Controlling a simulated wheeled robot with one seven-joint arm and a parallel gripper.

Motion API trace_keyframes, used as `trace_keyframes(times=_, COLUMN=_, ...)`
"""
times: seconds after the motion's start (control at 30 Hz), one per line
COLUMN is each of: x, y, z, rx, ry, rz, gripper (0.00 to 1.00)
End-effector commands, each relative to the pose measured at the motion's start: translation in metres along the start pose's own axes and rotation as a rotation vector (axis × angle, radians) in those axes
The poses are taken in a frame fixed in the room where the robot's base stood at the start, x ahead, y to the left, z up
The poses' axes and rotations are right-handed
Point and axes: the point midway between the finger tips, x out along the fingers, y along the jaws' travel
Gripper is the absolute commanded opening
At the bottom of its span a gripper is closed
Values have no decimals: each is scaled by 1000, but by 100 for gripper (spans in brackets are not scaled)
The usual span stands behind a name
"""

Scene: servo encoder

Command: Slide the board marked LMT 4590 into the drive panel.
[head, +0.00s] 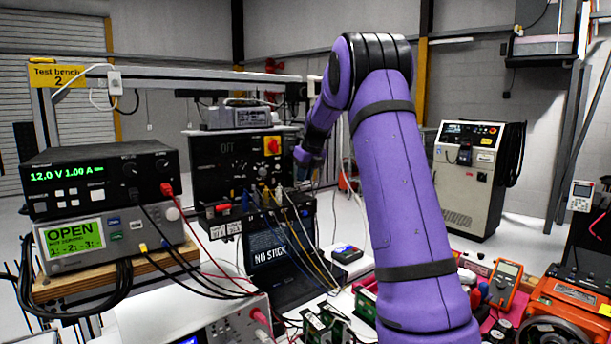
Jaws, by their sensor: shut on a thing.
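A black panel (215,160), apparently the drive panel, stands at the back of the bench. It has a red and yellow rotary switch on its front and two white labels below. My purple arm reaches up and over from the right, and its far end comes down at the panel's right edge. My gripper's fingers do not show, so I cannot see what is between them. Several green boards (318,326) stand at the bottom of the view. No LMT 4590 marking is readable on any board.
A laptop (268,252) reading NO STICK sits below the panel with cables hanging across it. A power supply (100,175) on a meter (108,236) stands at left. An orange multimeter (505,280) lies at right. Loose leads crowd the front.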

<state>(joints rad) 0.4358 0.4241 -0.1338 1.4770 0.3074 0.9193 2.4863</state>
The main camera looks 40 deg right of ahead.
Motion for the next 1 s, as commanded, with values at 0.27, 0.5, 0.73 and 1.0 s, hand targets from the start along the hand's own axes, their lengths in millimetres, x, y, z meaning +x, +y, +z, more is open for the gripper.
trace_keyframes(times=0.27, x=0, y=0, z=0, rx=0, ry=-1, rz=0, gripper=26)
trace_keyframes(times=0.5, x=0, y=0, z=0, rx=0, ry=0, rz=0, gripper=40)
trace_keyframes(times=0.73, x=-9, y=0, z=0, rx=0, ry=-1, rz=-1, gripper=40)
trace_keyframes(times=1.0, x=-56, y=0, z=0, rx=0, ry=-4, rz=-2, gripper=40)
